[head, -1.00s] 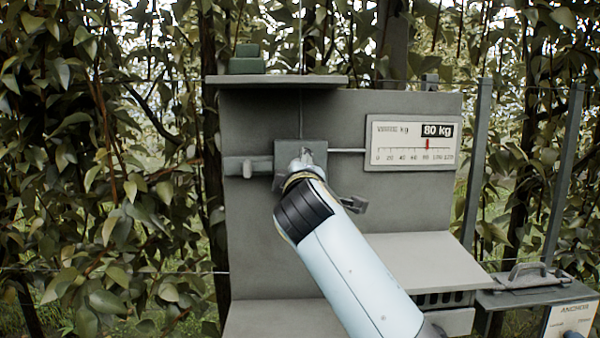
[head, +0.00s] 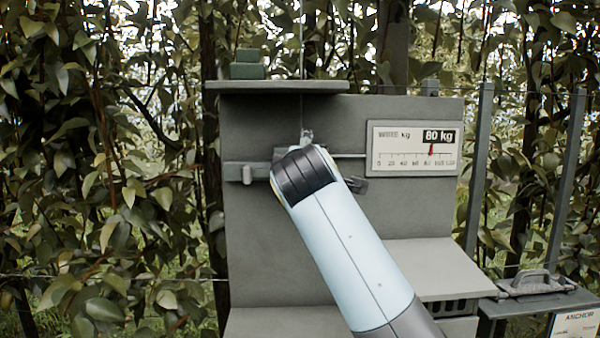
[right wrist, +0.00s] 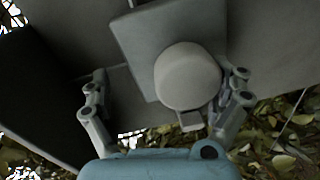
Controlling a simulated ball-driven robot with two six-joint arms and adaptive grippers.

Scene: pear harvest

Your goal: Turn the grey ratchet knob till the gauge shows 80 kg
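The grey ratchet knob (right wrist: 188,80) shows in the right wrist view as a round cap with a small tab at its lower edge, on a square plate (right wrist: 135,45). My right gripper (right wrist: 165,100) is open, one finger on either side of the knob. The left finger stands clear of it; the right finger is close, and I cannot tell if it touches. In the head view my right arm hides the knob, with fingertips (head: 332,160) showing around the wrist. The gauge (head: 414,148) has a red pointer near the 80 mark, under a black "80 kg" label. My left gripper is not in view.
A grey panel (head: 260,265) carries the knob and gauge, with a top shelf (head: 277,87) holding a green block (head: 247,70). A sloping ledge (head: 435,265) is at lower right, beside a handled box (head: 535,285) and an "ANCHOR" sign (head: 575,322). Leafy branches surround it.

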